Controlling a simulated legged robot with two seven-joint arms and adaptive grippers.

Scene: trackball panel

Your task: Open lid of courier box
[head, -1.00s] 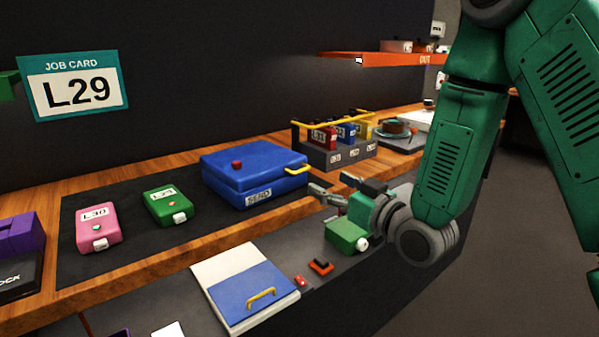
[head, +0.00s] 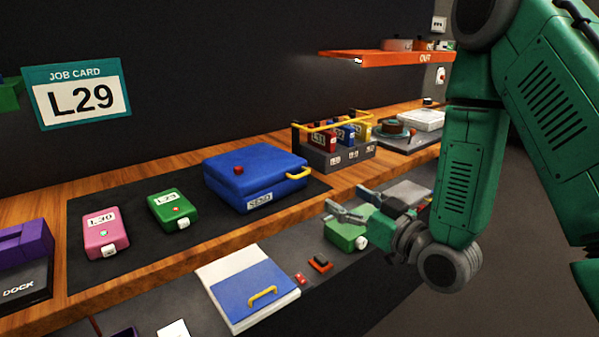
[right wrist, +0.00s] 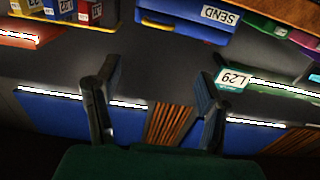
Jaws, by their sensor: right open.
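The blue courier box (head: 225,183) with a SEND label stands on the dark mat on the wooden bench. Its lid is closed, with a red knob (head: 239,170) on top and a yellow handle (head: 298,173) at its right side. My right gripper (head: 346,202) is open and empty, in front of and to the right of the box, apart from it. In the right wrist view the box (right wrist: 180,18) is at the top, upside down, beyond the open fingers (right wrist: 155,78). My left gripper is not in view.
Pink (head: 101,237) and green (head: 168,212) cases lie left of the box. A rack (head: 336,160) of coloured cases stands right of it. On the lower shelf are a blue-and-white panel (head: 240,297) and a green block (head: 341,236) beneath the gripper.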

